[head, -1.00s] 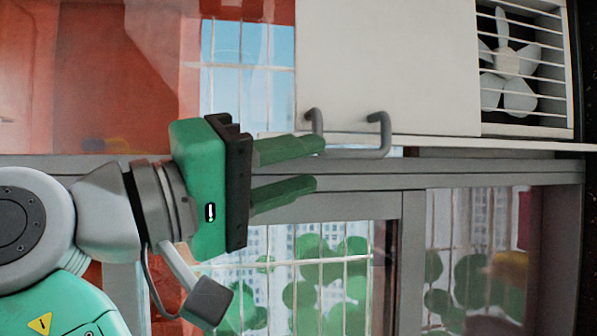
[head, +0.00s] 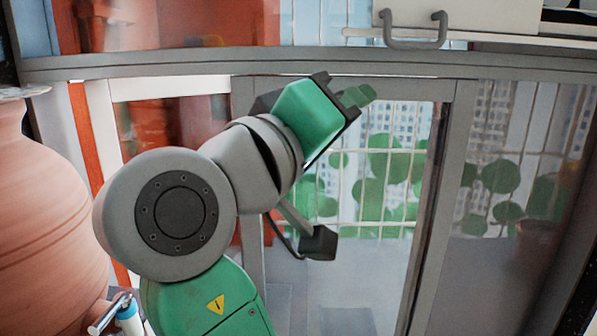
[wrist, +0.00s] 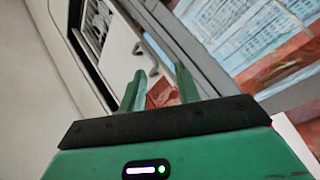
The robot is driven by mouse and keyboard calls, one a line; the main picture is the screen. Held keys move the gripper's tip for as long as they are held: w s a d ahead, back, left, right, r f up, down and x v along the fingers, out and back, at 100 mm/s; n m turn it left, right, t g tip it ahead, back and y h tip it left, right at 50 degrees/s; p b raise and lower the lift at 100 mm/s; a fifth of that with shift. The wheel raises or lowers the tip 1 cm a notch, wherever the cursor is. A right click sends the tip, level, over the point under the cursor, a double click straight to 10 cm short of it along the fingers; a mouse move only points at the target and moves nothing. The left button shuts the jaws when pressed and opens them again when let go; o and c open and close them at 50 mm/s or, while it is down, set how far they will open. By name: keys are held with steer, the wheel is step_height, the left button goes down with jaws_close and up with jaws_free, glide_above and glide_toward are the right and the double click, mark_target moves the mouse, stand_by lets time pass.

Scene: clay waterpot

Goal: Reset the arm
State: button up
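My gripper (head: 358,96) is raised in front of the window in the head view, its green fingers pointing up and to the right. In the wrist view my gripper (wrist: 160,86) shows two green fingers standing apart with nothing between them. It is open and touches nothing that I can see. In the head view the fingers overlap, so the gap does not show there.
A large clay pot (head: 45,200) stands at the left. A white cabinet panel with a grey handle (head: 413,30) is at the top; the handle also shows in the wrist view (wrist: 155,48). A grey window frame (head: 300,62) spans the back. Plants show behind the glass.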

steer(key=s+a+f+t+y+p, duration=0.2)
steer(key=s+t+y, duration=0.3)
steer(key=s, duration=0.3)
steer(key=s+a+f+m+t+y+p, duration=0.1)
steer(key=s+a+t+y+p, duration=0.1)
steer(key=s+t+y, duration=0.3)
steer(key=s+a+y, duration=0.1)
steer(key=s+y, duration=0.2)
steer(key=shift+f+y, duration=0.3)
steer(key=shift+f, duration=0.1)
stand_by(2.2)
